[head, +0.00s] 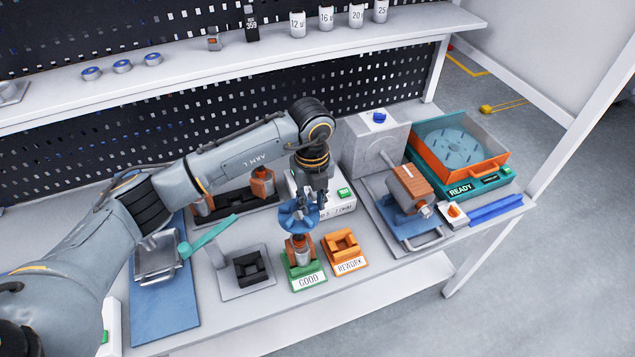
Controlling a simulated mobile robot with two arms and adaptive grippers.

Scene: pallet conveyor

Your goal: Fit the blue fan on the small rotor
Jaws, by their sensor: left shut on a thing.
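My left gripper (309,198) points down over the bench and is shut on the blue fan (297,217). The fan is directly above a small copper-coloured rotor (299,249), which stands upright in the green nest marked GOOD (305,282). The fan overlaps the top of the rotor in the picture; I cannot tell whether they touch or whether the shaft is in the fan's hub. The gripper's fingertips are partly hidden by the fan. My right gripper is not in view.
An empty-looking orange REWORK nest (345,262) stands right of the green one, a black nest (250,268) left. Behind is a dark rack (228,203) with another copper part (262,182). A machine with a copper block (408,187) and an orange tray (462,165) stand at right.

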